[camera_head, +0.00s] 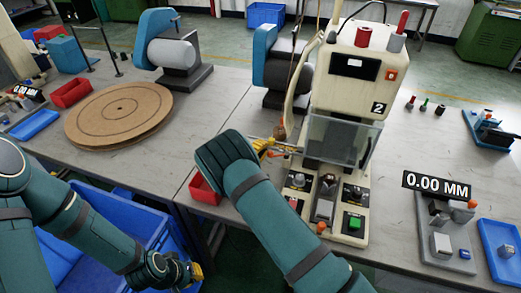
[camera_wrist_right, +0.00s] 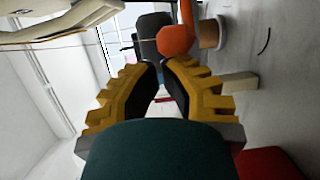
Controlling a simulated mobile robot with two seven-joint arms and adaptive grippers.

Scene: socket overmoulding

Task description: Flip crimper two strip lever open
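Crimper two is the cream machine (camera_head: 352,75) with a "2" label and a clear guard (camera_head: 343,140). A lever with an orange knob (camera_head: 271,154) shows low on its left side. An orange knob (camera_wrist_right: 177,40) also shows in the right wrist view, just beyond the fingertips, not between them. My right gripper (camera_head: 266,146) is beside the machine's left side, mostly hidden by its own arm. In the wrist view its fingers (camera_wrist_right: 160,64) are a narrow gap apart and empty. My left gripper (camera_head: 197,271) hangs low over the blue bin; its opening is unclear.
A red bin (camera_head: 205,188) sits under my right arm. The machine's base carries buttons and fixtures, including a green button (camera_head: 354,222). A gauge stand (camera_head: 441,240) reading 0.00 MM is on the right. A round wooden disc (camera_head: 120,112) lies on the left table.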

